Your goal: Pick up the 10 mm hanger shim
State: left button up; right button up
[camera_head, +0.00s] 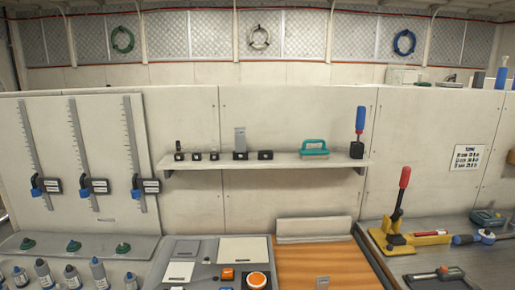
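No label or size marking readable here singles out the 10 mm hanger shim. On the wall shelf (290,164) stands a row of small black holders. The middle-right one bears a tall upright grey plate (240,138), and the leftmost one bears a small dark piece (178,146). The other holders (265,155) look low, with little visible in them. A small grey metal piece (322,282) lies on the orange wooden board (345,262) at the bottom edge. I cannot tell whether any of these is the shim. Neither of my grippers is in view.
A teal-handled tool (314,148) and a blue-handled tool (360,121) stand on the shelf's right part. Three sliding gauges (86,185) hang left. Below are bottles (99,272), a panel with an orange button (257,281) and a yellow lever tool (395,237) on the right bench.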

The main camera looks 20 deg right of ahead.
aim_at(240, 133)
jog(key=u, duration=0.15)
jog(key=k, duration=0.45)
jog(key=z, duration=1.35)
jog(key=i, duration=0.95)
jog(key=z, duration=0.1)
